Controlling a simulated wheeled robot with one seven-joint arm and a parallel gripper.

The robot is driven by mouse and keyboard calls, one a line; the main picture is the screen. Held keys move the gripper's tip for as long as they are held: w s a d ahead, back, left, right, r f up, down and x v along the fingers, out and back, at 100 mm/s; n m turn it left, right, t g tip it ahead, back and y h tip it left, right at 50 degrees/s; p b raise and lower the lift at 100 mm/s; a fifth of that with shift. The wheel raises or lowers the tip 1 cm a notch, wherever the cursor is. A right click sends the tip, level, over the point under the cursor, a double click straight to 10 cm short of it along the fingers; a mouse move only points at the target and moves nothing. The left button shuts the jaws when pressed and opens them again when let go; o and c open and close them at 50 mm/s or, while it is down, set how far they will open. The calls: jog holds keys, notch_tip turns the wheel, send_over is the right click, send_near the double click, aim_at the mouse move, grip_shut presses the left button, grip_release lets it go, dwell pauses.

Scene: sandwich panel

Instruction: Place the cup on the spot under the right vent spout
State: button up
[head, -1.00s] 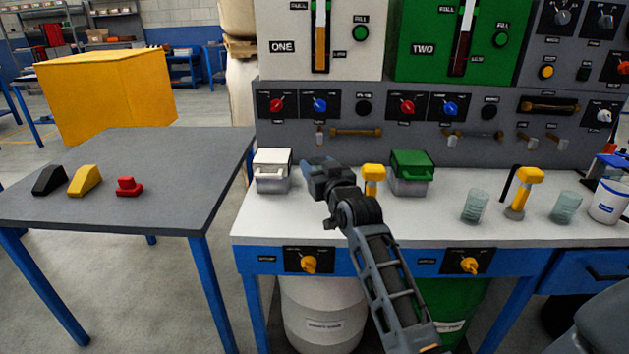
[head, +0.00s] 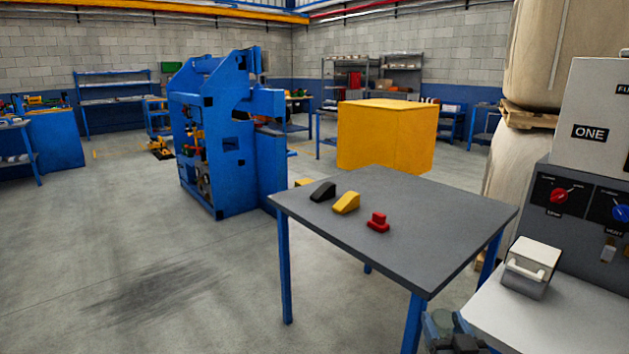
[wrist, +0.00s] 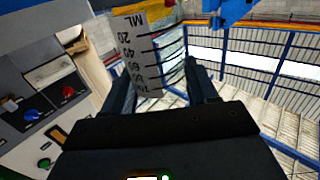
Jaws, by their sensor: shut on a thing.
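The cup (wrist: 140,52) is a clear measuring cup with a black ML scale. In the wrist view it sits between the two dark fingers of my gripper (wrist: 160,72), which is shut on it. Its far end reaches beyond the fingertips, and its near end is partly hidden by the gripper body. In the head view only a dark part of my arm shows at the bottom edge, and I cannot make out the cup there. The right vent spout and the spot under it are out of view.
A white-lidded box (head: 530,268) stands on the white bench (head: 510,318) at the lower right, below the control panel (head: 577,215). A grey table (head: 420,255) holds black, yellow and red pieces. A yellow block (head: 385,138) and a blue machine (head: 225,150) stand behind. Open floor lies left.

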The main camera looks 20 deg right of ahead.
jog(key=s+a+f+n+y, duration=0.1)
jog(key=a+f+n+y, duration=0.1)
jog(key=a, duration=0.7)
jog(key=s+a+f+n+t+y, duration=0.1)
jog(key=a+f+y, duration=0.2)
jog(key=a, duration=0.6)
notch_tip(320, 180, down, 2)
jog(key=shift+n+y+p, duration=0.4)
jog(key=shift+p, duration=0.05)
jog(key=d+r+m+g+h+b, duration=0.1)
jog(key=d+r+m+h, duration=0.3)
jog(key=d, duration=0.8)
jog(key=d+r+m+g+h+b, duration=0.1)
jog(key=d+r+h, duration=0.35)
jog(key=d, duration=0.75)
jog(key=s+d+r+m+g+h, duration=0.1)
jog(key=s+d+r+m+h, duration=0.1)
jog(key=s+d+r, duration=0.3)
jog(key=s+d+r+m+g+h, duration=0.2)
jog(key=s+d+r, duration=0.2)
jog(key=d, duration=1)
jog(key=shift+s+r+b, duration=0.4)
jog(key=shift+s, duration=0.15)
jog(key=shift+f+b, duration=0.75)
jog(key=shift+f, duration=4.1)
